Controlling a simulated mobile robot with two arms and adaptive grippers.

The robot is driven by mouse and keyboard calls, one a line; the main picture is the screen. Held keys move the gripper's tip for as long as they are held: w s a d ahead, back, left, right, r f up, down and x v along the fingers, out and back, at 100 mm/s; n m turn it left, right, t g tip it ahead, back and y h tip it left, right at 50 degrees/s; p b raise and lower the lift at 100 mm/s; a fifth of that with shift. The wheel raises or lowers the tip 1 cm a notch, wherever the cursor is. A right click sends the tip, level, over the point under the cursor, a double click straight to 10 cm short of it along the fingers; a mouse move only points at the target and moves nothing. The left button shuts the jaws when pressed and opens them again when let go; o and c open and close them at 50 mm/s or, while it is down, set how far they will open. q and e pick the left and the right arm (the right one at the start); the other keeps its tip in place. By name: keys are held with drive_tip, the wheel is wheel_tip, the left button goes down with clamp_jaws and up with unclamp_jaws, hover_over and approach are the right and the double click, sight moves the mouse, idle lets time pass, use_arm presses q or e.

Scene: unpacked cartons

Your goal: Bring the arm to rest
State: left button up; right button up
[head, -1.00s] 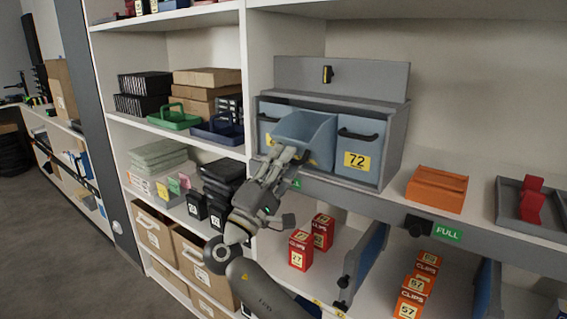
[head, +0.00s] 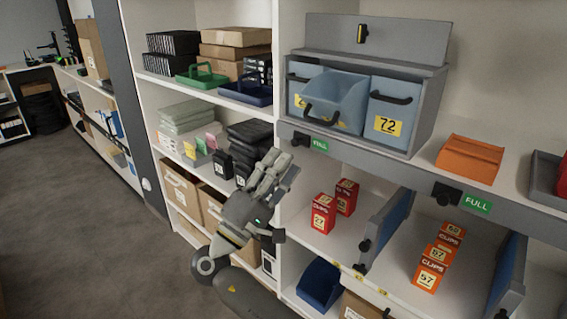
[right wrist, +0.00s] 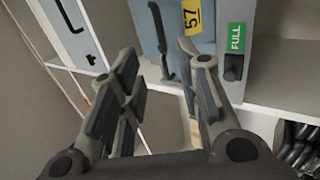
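My right gripper (head: 278,165) is in front of the shelf upright, below and left of the blue bin cabinet, apart from the bins. In the right wrist view its two fingers (right wrist: 158,55) stand apart with nothing held between them. The middle blue bin (head: 338,92) is tipped forward out of the grey cabinet (head: 424,112). A blue bin face also shows in the right wrist view (right wrist: 205,42), beyond the fingers. My left gripper is in neither view now.
Red boxes (head: 323,214) and orange clip boxes (head: 428,272) stand on the lower shelf. An orange box (head: 470,157) sits right of the cabinet. Black cases (head: 250,140) are close behind my gripper. Open floor (head: 80,225) lies at left.

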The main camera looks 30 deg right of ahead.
drive_tip(key=w+d+f+n+t+y, duration=0.1)
drive_tip(key=w+f+n+y, duration=0.15)
drive_tip(key=f, duration=0.55)
drive_tip(key=w+f+n+t+y, duration=0.2)
drive_tip(key=f+n+y, duration=0.15)
drive_tip(key=f, duration=0.45)
drive_tip(key=w+d+f+n+t+y, duration=0.1)
drive_tip(key=w+f+n+y, duration=0.15)
drive_tip(key=f, duration=0.55)
drive_tip(key=s+f+g+y, duration=0.2)
drive_tip(key=s+f+y, duration=0.15)
drive_tip(key=f, duration=0.85)
drive_tip(key=s+f+g+y, duration=0.2)
drive_tip(key=s+f+y, duration=0.15)
drive_tip(key=f, duration=0.95)
drive_tip(key=s+a+f+m+g+y, duration=0.2)
drive_tip(key=s+f+g+y, duration=0.25)
drive_tip(key=s+f, duration=1.3)
drive_tip(key=s+f+m+g+y, duration=0.1)
drive_tip(key=s+f+m, duration=0.3)
drive_tip(key=s, duration=1.1)
drive_tip(key=s+f+m+g+y+p, duration=0.1)
drive_tip(key=s+f+m+g, duration=0.2)
drive_tip(key=s+f, duration=0.4)
drive_tip(key=s+m, duration=0.1)
drive_tip(key=s, duration=0.6)
drive_tip(key=shift+s+a, duration=0.2)
drive_tip(key=shift+s, duration=0.2)
